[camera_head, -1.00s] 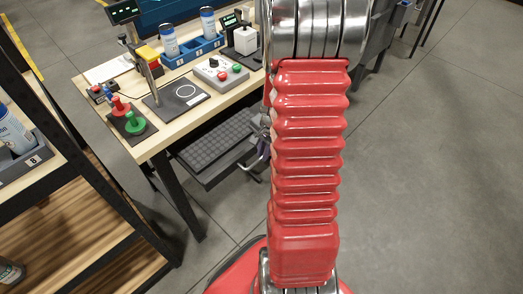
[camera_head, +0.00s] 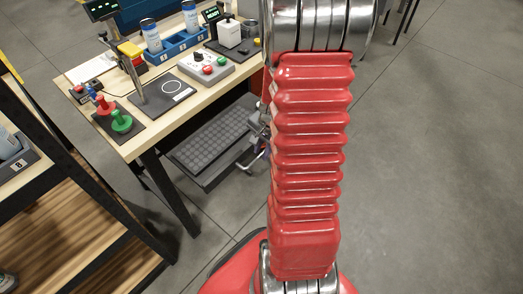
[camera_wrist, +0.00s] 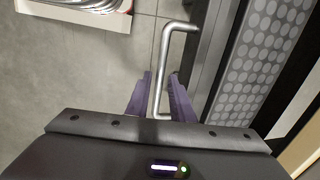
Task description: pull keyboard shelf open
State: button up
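The keyboard shelf (camera_head: 213,172) is a dark pull-out tray under the wooden table. A grey keyboard (camera_head: 212,138) lies on it and also shows at the right of the wrist view (camera_wrist: 268,62). The shelf stands out past the table's front edge. Its silver bar handle (camera_wrist: 161,75) is on the front side. My gripper (camera_wrist: 160,76) has its purple fingers on either side of the bar. The right finger is inside the handle loop, close to the bar. A narrow gap shows at the left finger. In the head view my arm hides part of the shelf's right end.
The table (camera_head: 128,150) carries a button box (camera_head: 207,69), cans in a blue rack (camera_head: 176,46), a dark pad (camera_head: 165,92) and red and green stamps. A wooden-shelved rack (camera_head: 60,225) stands at left. Open floor (camera_head: 430,170) lies to the right.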

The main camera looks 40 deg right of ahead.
jog(key=shift+o, duration=0.8)
jog(key=shift+r, duration=0.1)
jog(key=shift+r, duration=0.2)
notch_tip(320, 180, up, 13)
jog(key=s, duration=0.2)
jog(key=shift+s+d, duration=0.15)
jog(key=shift+s, duration=0.1)
